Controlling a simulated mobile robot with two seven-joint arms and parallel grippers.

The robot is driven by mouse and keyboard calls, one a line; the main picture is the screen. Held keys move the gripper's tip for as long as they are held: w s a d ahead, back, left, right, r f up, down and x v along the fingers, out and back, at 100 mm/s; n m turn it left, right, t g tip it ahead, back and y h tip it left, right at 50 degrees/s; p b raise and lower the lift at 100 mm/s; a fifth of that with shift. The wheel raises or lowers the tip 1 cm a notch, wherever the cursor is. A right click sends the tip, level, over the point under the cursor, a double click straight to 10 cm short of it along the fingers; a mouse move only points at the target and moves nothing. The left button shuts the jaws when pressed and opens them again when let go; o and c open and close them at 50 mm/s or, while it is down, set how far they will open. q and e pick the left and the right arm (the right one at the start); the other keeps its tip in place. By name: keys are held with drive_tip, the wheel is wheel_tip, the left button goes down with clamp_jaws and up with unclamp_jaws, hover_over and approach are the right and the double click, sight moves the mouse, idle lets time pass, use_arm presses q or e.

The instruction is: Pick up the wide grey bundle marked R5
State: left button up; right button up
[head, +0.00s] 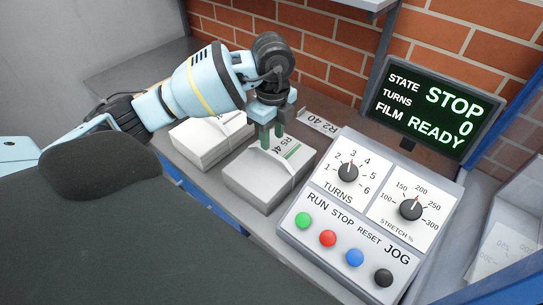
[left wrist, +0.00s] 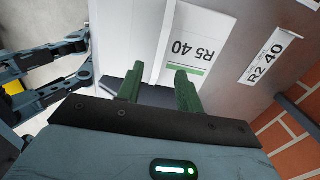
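The pale grey bundle marked R5 40 (head: 262,187) lies flat on the counter, left of the control panel. Its white label with a green stripe also shows in the left wrist view (left wrist: 195,52). My left gripper (head: 272,138) points down just above the bundle's top, over the label end. In the left wrist view, its two green fingers (left wrist: 158,92) stand apart near the label's edge, with nothing visibly clamped between them. I cannot tell whether the fingertips touch the bundle. My right gripper is not in view.
A second pale bundle (head: 205,150) lies just left of the R5 bundle. A R2 40 tag (head: 318,122) lies behind it. The control panel (head: 335,215) stands close on the right, below a screen (head: 432,108) reading STOP, 0 and FILM READY. A brick wall (head: 325,45) closes the back.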

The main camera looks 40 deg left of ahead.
sight(271, 152)
use_arm(q)
drive_tip(key=shift+a+f, duration=0.2)
drive_tip(key=shift+f, duration=2.4)
drive_tip(key=shift+c, duration=0.3)
clamp_jaws()
drive_tip(key=shift+r, duration=0.25)
